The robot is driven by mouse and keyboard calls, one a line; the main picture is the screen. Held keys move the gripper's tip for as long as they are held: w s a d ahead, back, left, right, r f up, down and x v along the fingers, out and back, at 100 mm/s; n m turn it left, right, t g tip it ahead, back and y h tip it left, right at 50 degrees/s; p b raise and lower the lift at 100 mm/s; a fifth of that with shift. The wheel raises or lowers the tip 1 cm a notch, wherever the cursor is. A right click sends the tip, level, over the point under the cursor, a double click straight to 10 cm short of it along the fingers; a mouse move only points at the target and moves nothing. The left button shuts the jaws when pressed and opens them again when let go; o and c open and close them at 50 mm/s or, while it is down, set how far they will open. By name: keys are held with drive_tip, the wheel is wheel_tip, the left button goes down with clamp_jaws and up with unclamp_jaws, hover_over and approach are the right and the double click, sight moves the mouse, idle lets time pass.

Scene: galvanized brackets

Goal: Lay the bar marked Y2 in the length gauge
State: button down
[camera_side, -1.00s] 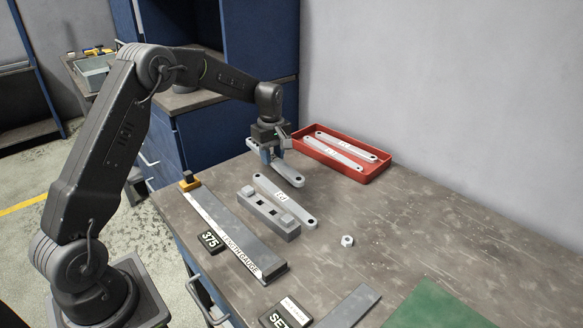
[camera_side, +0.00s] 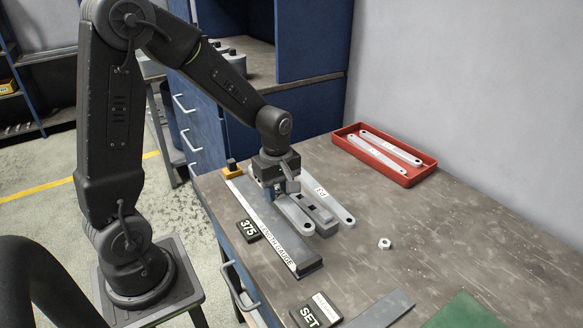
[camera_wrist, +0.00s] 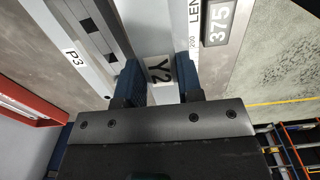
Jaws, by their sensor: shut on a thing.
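My gripper (camera_side: 278,192) is shut on the grey bar marked Y2 (camera_side: 298,220). In the wrist view its Y2 label (camera_wrist: 160,70) shows between the two blue fingers (camera_wrist: 160,80). The length gauge (camera_side: 270,225) is a long dark grey bed with a white printed strip and an orange stop at its far end. The bar runs roughly along the gauge, at or over its right side. I cannot tell whether it touches the bed. The fingers and wrist hide the bar's far part in the side view.
A block with black squares (camera_side: 317,210) and a bar marked P3 (camera_side: 336,207) lie close to the right. A 375 plate (camera_side: 248,231) sits left of the gauge. A nut (camera_side: 384,243), a SET plate (camera_side: 317,310) and a red tray (camera_side: 410,180) with bars are farther off.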

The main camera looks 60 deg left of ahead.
sight(274, 225)
drive_tip(key=shift+s+d+f, duration=0.15)
drive_tip(key=shift+s+d, duration=0.1)
drive_tip(key=shift+s, duration=0.25)
drive_tip(key=shift+s+d+f, duration=0.15)
drive_tip(key=shift+s+d, duration=0.1)
drive_tip(key=shift+s, duration=0.25)
drive_tip(key=shift+f, duration=3.3)
drive_tip(key=c, duration=0.7)
unclamp_jaws()
wheel_tip(274, 225, up, 14)
